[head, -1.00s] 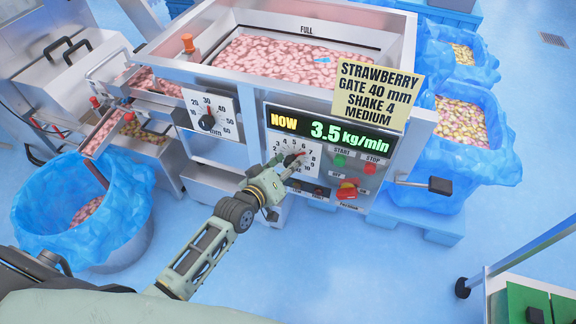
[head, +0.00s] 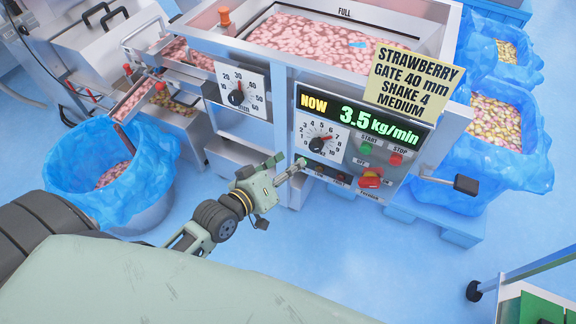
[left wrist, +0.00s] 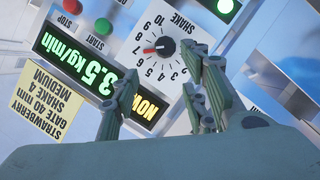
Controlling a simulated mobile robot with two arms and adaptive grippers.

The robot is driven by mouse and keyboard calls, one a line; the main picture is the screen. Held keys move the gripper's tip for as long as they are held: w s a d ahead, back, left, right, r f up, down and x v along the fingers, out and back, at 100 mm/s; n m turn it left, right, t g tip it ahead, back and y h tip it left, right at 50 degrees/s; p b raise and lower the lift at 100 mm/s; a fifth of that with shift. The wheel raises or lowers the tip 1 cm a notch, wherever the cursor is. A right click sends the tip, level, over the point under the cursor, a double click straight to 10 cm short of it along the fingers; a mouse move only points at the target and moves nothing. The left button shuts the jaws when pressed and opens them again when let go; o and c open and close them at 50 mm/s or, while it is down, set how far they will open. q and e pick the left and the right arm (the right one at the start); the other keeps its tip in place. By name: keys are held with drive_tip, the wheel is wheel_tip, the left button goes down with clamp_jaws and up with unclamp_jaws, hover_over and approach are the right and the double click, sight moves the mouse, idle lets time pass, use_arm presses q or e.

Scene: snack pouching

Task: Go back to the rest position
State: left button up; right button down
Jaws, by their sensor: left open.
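My left gripper (head: 290,171) is open and empty in the head view, just below and left of the SHAKE dial (head: 320,141) on the machine's front panel. In the left wrist view its open fingers (left wrist: 165,98) stand apart, with the dial (left wrist: 164,46) beyond them, apart from them. The dial's black knob has a red pointer. The green display (head: 365,122) reads NOW 3.5 kg/min. A yellow card (head: 414,75) reads STRAWBERRY, GATE 40 mm, SHAKE 4, MEDIUM. The gate dial (head: 237,96) is on the panel further left. My right gripper is not in view.
The hopper (head: 345,34) holds pink sweets. A blue-lined bin (head: 78,160) stands at left under a chute, and blue-lined crates (head: 500,155) at right. A lever with a black handle (head: 466,184) sticks out from the machine's right side. The blue floor at lower right is mostly clear.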

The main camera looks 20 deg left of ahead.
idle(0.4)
use_arm(q)
drive_tip(key=s+a+f+m+g+y, duration=0.15)
drive_tip(key=s+f, duration=0.35)
drive_tip(key=f, duration=0.5)
drive_tip(key=s+a+f+m+g+y, duration=0.1)
drive_tip(key=s+f+g, duration=0.25)
drive_tip(key=f, duration=0.75)
drive_tip(key=s+a+f+m+g+y, duration=0.15)
drive_tip(key=s+f, duration=0.35)
drive_tip(key=f, duration=0.5)
drive_tip(key=s+f+m+g, duration=0.1)
drive_tip(key=s+f+g, duration=0.1)
drive_tip(key=s+f, duration=0.3)
drive_tip(key=s+f+m+g, duration=0.1)
drive_tip(key=s+f, duration=0.4)
drive_tip(key=s, duration=0.7)
drive_tip(key=s+f+m+g, duration=0.2)
drive_tip(key=s+f+g, duration=0.1)
drive_tip(key=s, duration=0.6)
drive_tip(key=shift+d+f+g, duration=0.15)
drive_tip(key=shift+f+g, duration=0.2)
drive_tip(key=shift+f, duration=0.55)
